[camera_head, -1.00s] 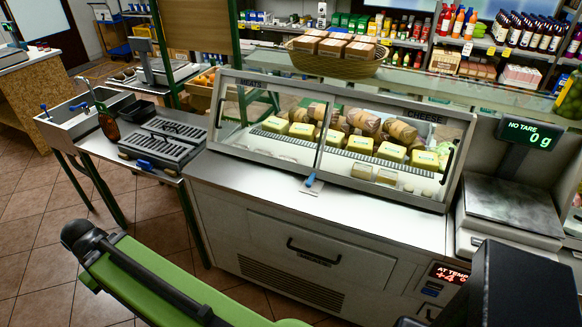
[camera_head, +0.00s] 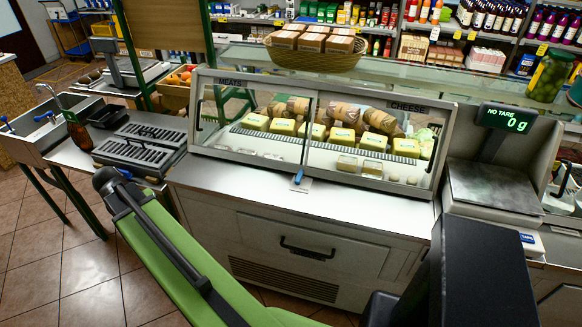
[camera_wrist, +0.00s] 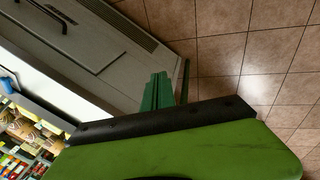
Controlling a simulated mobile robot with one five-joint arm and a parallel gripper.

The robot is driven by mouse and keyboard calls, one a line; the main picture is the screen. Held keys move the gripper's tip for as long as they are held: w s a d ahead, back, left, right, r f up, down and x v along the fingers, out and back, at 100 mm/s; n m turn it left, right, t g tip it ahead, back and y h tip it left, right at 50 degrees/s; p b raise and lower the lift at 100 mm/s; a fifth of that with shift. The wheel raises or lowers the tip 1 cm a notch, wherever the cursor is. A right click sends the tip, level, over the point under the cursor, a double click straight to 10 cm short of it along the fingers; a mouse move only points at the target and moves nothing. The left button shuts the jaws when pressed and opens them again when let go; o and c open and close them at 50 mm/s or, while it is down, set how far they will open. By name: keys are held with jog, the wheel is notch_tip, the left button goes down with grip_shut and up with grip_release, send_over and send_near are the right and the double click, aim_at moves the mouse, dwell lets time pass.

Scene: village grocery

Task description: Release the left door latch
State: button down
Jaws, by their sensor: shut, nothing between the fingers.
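The glass display case (camera_head: 311,190) has a left door marked MEATS (camera_head: 236,86) and a right door marked CHEESE (camera_head: 409,107). A small blue latch lever (camera_head: 298,177) stands at the foot of the divider between the doors. Both doors look closed. A blue piece, seemingly the same lever, shows at the left edge of the wrist view (camera_wrist: 9,84). My gripper (camera_wrist: 157,88) shows in the wrist view as two green fingers pressed together, empty, in front of the counter's lower front and the floor. It is apart from the latch.
A drawer handle (camera_head: 307,250) is on the counter front. A steel side table with a black grill (camera_head: 142,147) and a brown bottle (camera_head: 78,133) stands at left. A scale (camera_head: 492,188) stands at right. The tiled floor (camera_head: 75,270) at front left is clear.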

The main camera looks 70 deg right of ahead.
jog(key=s+d+r+m+g, duration=0.1)
jog(key=s+d+m, duration=0.15)
jog(key=d, duration=0.45)
jog(key=s+d+r+m+h+p, duration=0.1)
jog(key=s+d, duration=0.2)
jog(key=d, duration=0.3)
jog(key=s+d+r+m+g, duration=0.1)
jog(key=s+d+r+m, duration=0.15)
jog(key=d, duration=0.45)
jog(key=m+g+h+p, duration=0.1)
jog(key=m+g, duration=0.1)
jog(key=m, duration=0.3)
send_near(287, 174)
jog(key=v, duration=0.5)
jog(key=shift+d, duration=0.1)
jog(key=shift+f, duration=0.1)
jog(key=b+x, duration=0.9)
jog(key=x, duration=0.2)
jog(key=shift+f, duration=0.1)
jog(key=s, duration=0.1)
jog(key=s+r+p, duration=0.1)
jog(key=shift+s+r, duration=0.1)
jog(key=shift+s, duration=0.75)
